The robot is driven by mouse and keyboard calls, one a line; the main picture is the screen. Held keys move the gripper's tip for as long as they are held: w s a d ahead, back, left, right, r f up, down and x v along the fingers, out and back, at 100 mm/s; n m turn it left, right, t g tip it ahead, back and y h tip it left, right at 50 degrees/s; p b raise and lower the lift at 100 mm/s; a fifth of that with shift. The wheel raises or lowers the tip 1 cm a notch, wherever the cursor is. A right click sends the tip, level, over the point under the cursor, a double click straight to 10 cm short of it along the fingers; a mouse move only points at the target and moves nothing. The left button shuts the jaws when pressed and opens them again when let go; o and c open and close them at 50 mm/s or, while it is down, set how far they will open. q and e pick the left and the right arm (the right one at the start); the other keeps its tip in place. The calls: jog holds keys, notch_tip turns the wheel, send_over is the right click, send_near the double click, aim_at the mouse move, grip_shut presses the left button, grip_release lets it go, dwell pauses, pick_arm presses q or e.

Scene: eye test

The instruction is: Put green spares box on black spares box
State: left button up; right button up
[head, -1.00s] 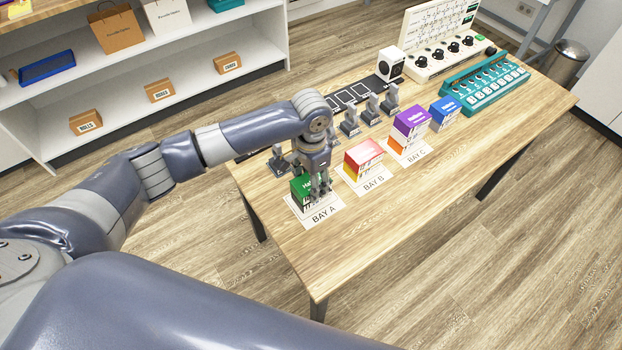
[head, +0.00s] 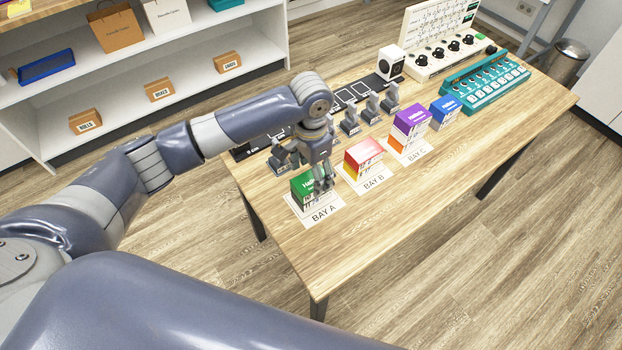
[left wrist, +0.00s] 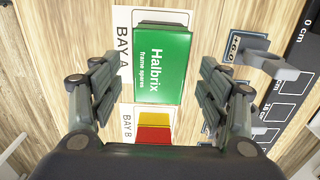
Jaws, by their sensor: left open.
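The green spares box (head: 301,185) stands at the BAY A card (head: 325,214) on the near left of the table. It also shows from above in the left wrist view (left wrist: 160,65), lettered "Halbrix frame spares". Below the green top in the head view is a darker part, seemingly the black spares box (head: 308,205) under it, mostly hidden by the fingers. My left gripper (head: 322,184) is open just above and beside the stack. In the left wrist view its fingers (left wrist: 158,78) stand wide, one each side of the green box, with gaps.
A red and yellow stack (head: 364,158) stands at BAY B, a purple and orange stack (head: 409,124) at BAY C, a blue box (head: 444,113) beyond. Grey clamp-like objects (head: 350,124) stand behind. The table's near right is clear.

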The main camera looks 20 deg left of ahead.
aim_at(311, 180)
pick_arm(q)
notch_tip(311, 180, up, 9)
jog(key=shift+b, duration=0.4)
jog(key=shift+f, duration=0.15)
